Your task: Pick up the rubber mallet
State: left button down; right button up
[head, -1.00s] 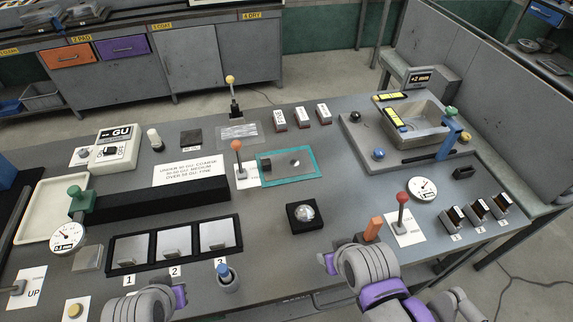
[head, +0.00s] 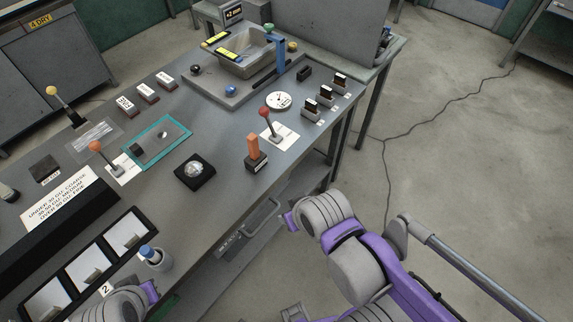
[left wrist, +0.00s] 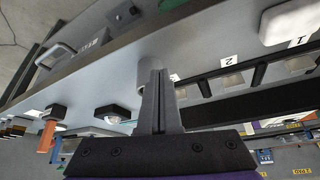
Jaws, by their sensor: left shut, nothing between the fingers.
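I see nothing that I can name for certain as a rubber mallet. An upright orange piece on a black base (head: 254,150) stands near the bench's front edge; it also shows in the left wrist view (left wrist: 47,135). My left gripper (left wrist: 158,100) is shut and empty, beside a pale cylinder (left wrist: 146,74) partly hidden by the fingers. In the head view, my left gripper (head: 150,291) is low at the left, near a blue-capped bottle (head: 151,256). My right gripper (head: 291,221) is off the bench's front edge; its fingers are mostly hidden.
A red-knobbed lever (head: 269,122) stands near the orange piece. A black block with a clear dome (head: 194,171), a teal-framed plate (head: 161,141) and an orange-knobbed lever (head: 102,154) lie further left. A grey basin (head: 247,61) is at the back. Open floor lies right of the bench.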

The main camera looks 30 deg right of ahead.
aim_at(256, 160)
jog(key=i+z, duration=0.2)
jog(key=z, duration=0.2)
jog(key=i+z, duration=0.15)
jog(key=z, duration=0.2)
